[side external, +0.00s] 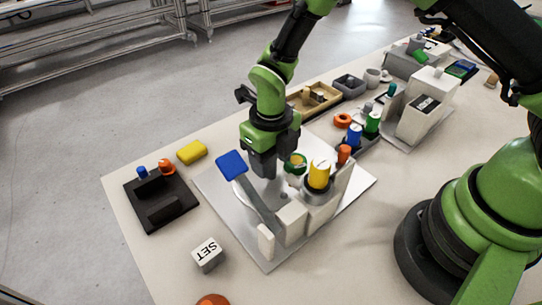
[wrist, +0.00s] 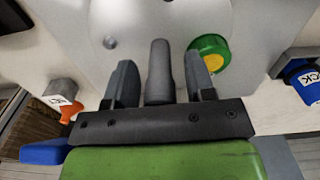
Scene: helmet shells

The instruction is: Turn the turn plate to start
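My gripper (side external: 263,165) points down over the light grey metal plate (side external: 225,196) of the white fixture. In the wrist view the two dark fingers (wrist: 158,62) are apart. A grey rounded bar (wrist: 159,75) stands between them, with a gap on each side. A green part with a yellow middle (wrist: 210,52) is just right of the right finger; it also shows beside my gripper in the side view (side external: 296,161). I cannot tell for certain which part is the turn plate.
A blue-ended lever (side external: 232,165) stands close left of my gripper. A black holder (side external: 160,203), a yellow block (side external: 192,152) and a white SET block (side external: 208,255) lie left of the plate. A wooden tray (side external: 312,99) and several coloured cylinders are behind.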

